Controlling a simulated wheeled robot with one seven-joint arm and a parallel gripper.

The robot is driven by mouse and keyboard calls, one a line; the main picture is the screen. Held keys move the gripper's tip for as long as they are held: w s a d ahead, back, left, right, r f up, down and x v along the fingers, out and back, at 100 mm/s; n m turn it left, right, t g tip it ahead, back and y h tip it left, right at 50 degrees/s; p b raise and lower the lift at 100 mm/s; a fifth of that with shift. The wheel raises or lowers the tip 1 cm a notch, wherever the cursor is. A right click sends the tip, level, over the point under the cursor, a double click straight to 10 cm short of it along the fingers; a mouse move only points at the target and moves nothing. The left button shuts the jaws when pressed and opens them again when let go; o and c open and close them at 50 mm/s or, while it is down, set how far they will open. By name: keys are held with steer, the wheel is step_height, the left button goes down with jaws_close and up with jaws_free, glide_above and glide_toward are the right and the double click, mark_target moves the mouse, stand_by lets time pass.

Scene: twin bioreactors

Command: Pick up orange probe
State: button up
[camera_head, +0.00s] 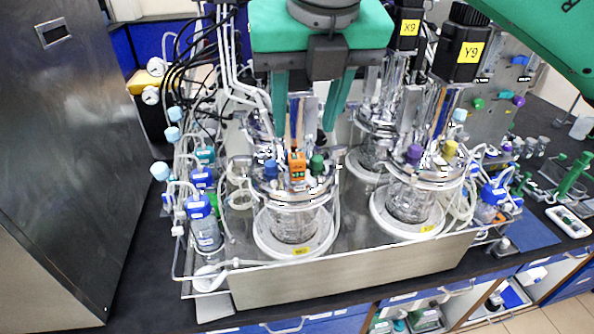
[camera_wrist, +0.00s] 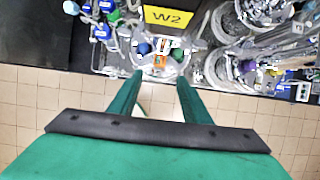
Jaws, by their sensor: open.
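The orange probe (camera_head: 297,168) stands among the fittings on the lid of the front-left bioreactor (camera_head: 292,228), between a blue cap (camera_head: 270,169) and a green cap (camera_head: 317,165). In the wrist view the orange probe (camera_wrist: 160,60) shows small, just beyond the fingertips. My green gripper (camera_head: 304,118) is open and points down, with its fingers apart and nothing between them. In the head view the fingertips appear above the probe; the exact gap in depth is hard to tell. The gripper also shows in the wrist view (camera_wrist: 160,78). The probe's lower part is hidden in the lid.
A second front bioreactor (camera_head: 408,203) stands to the right, with more vessels and motors labelled X9 (camera_head: 409,27) and Y9 (camera_head: 470,52) behind. Tubes and blue-capped bottles (camera_head: 204,225) crowd the left. A steel cabinet (camera_head: 55,150) stands at far left. The W2 label (camera_wrist: 167,17) lies beyond the probe.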

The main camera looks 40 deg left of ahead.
mark_target(298, 159)
steer(key=x, duration=1)
steer(key=shift+w+a+f, duration=0.1)
steer(key=shift+a+f, duration=0.05)
steer(key=shift+f, duration=0.15)
jaws_close()
